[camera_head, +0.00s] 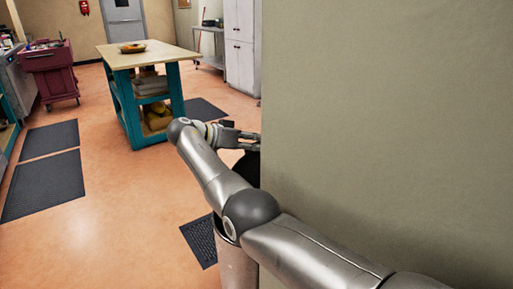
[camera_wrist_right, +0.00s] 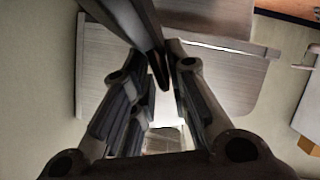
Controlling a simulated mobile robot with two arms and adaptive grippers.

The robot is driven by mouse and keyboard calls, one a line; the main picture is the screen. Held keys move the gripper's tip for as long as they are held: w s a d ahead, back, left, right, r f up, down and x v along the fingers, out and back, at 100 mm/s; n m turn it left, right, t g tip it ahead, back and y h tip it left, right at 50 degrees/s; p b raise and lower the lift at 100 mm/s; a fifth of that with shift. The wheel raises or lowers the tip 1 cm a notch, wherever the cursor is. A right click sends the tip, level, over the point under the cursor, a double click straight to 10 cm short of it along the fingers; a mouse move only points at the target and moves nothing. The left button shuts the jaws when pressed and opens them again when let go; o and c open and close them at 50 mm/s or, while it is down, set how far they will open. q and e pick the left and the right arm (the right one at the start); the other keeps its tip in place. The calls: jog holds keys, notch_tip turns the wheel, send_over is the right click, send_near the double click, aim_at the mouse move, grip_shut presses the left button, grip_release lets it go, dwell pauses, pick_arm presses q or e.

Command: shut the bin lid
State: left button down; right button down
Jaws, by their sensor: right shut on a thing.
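The bin (camera_head: 238,265) is a metal cylinder beside the wall, largely hidden behind my right arm. A dark round shape (camera_head: 250,168), apparently its raised lid, shows above it, cut off by the wall corner. My right gripper (camera_head: 250,138) is at the top edge of this shape, its tips partly hidden by the wall. In the right wrist view, my right gripper (camera_wrist_right: 160,85) is shut on a thin, dark-edged piece (camera_wrist_right: 150,35) that runs up between the fingers and looks like the lid's edge. My left gripper is in neither view.
A beige wall (camera_head: 400,110) fills the right side, close to my arm. A teal-legged table (camera_head: 150,56) with a bowl (camera_head: 132,47) stands beyond. A red cart (camera_head: 50,72) is at the far left. Dark mats (camera_head: 45,185) lie on the otherwise clear orange floor.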

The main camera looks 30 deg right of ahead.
jog(key=shift+s+f, duration=0.1)
jog(key=shift+f, duration=0.2)
jog(key=c, duration=1.7)
grip_release()
jog(key=shift+o, duration=0.2)
jog(key=shift+d, duration=0.1)
jog(key=shift+r, duration=0.15)
